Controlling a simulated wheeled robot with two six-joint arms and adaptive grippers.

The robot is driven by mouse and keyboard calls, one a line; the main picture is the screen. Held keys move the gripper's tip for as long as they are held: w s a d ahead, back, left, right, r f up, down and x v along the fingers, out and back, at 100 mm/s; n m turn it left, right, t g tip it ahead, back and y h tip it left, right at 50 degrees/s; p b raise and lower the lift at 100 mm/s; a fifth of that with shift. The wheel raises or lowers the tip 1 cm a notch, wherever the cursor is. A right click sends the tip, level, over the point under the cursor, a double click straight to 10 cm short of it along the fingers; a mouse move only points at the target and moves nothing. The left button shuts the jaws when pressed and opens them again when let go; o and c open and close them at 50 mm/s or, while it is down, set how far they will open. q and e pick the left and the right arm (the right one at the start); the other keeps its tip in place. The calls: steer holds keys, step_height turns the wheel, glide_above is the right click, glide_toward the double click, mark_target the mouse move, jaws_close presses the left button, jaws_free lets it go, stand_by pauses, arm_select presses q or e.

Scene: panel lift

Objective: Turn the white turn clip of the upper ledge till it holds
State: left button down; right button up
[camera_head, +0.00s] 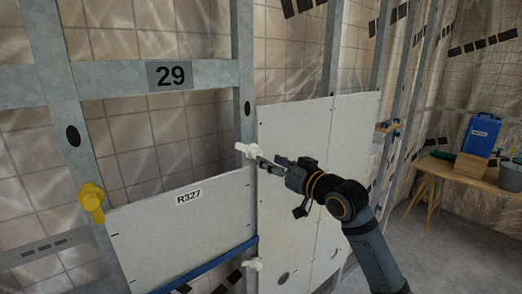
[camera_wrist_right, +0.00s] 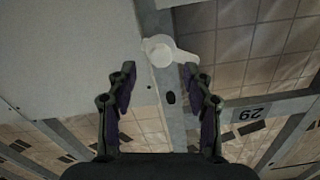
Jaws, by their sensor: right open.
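A white turn clip (camera_head: 247,149) sits on the metal stud, near the upper right corner of the white panel marked R327 (camera_head: 150,228). In the right wrist view the clip (camera_wrist_right: 158,48) shows a round hub with a short lever pointing right. My right gripper (camera_head: 264,163) is open, its tips close to the clip. In the wrist view the gripper (camera_wrist_right: 158,70) has its two fingers on either side of the hub, and the right fingertip is near the lever. Contact cannot be told. A second white clip (camera_head: 252,264) is lower on the stud. My left gripper is not in view.
A yellow clip (camera_head: 92,199) stands out from the left stud. A blue ledge (camera_head: 207,264) runs under the R327 panel. Another white panel (camera_head: 305,125) is right of the stud, behind my right arm. A wooden table (camera_head: 448,171) with a blue box (camera_head: 481,136) stands far right.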

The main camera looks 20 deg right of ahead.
mark_target(259, 153)
steer(key=p+x, duration=0.1)
steer(key=x, duration=0.3)
steer(key=shift+a+r+p, duration=0.1)
steer(key=shift+r+p, duration=0.15)
steer(key=shift+p, duration=0.15)
steer(key=shift+w+a+f, duration=0.15)
steer(key=shift+w+f, duration=0.1)
steer(key=shift+w, duration=0.3)
steer(key=shift+s, duration=0.1)
steer(key=shift+c, duration=1.3)
jaws_close()
